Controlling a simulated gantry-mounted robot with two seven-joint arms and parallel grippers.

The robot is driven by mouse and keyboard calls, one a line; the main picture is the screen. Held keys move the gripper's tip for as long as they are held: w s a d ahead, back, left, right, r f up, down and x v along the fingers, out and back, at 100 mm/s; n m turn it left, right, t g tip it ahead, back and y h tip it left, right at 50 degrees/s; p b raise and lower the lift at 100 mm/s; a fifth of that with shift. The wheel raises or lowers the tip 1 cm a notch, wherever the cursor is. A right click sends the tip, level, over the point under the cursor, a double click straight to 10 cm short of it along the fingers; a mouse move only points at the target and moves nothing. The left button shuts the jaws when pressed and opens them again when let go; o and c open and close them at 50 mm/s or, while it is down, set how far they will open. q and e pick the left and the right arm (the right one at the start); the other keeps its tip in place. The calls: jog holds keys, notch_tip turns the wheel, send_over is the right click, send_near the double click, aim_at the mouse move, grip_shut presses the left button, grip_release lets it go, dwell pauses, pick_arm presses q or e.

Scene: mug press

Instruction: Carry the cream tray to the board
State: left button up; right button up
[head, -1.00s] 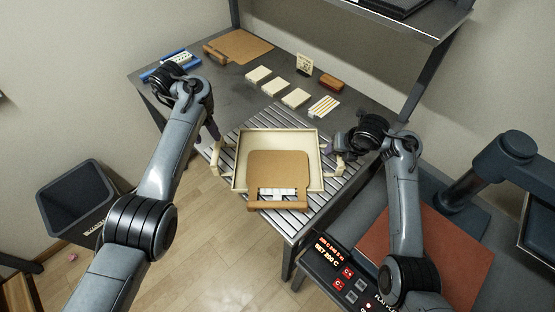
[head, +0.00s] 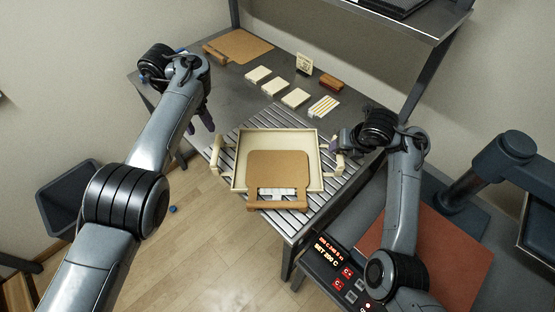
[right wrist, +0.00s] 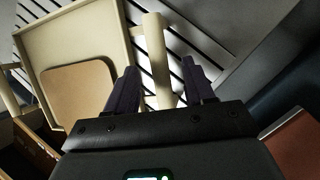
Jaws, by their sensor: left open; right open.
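The cream tray (head: 238,140) lies on a slatted metal surface, with upright handles at its left and right ends. A brown board (head: 278,168) with a thicker front edge lies over its inside and front rim. Another brown board (head: 243,45) lies at the back left of the table. My left gripper (head: 199,121) is open and empty, above and left of the left handle. My right gripper (head: 340,146) is at the right handle. In the right wrist view, its open fingers (right wrist: 160,90) stand either side of the cream handle bar (right wrist: 157,58); contact cannot be told.
Pale blocks (head: 294,97), a small sign (head: 304,64) and a brown block (head: 331,82) stand behind the tray. A control panel (head: 335,270) is at the front right. A dark bin (head: 62,196) stands on the floor at left. A shelf overhangs the back right.

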jog(key=shift+v, duration=1)
jog(key=shift+s+r, duration=0.15)
jog(key=shift+r, duration=0.2)
jog(key=shift+v, duration=2.9)
jog(key=shift+d, duration=0.1)
jog(key=shift+s, duration=0.15)
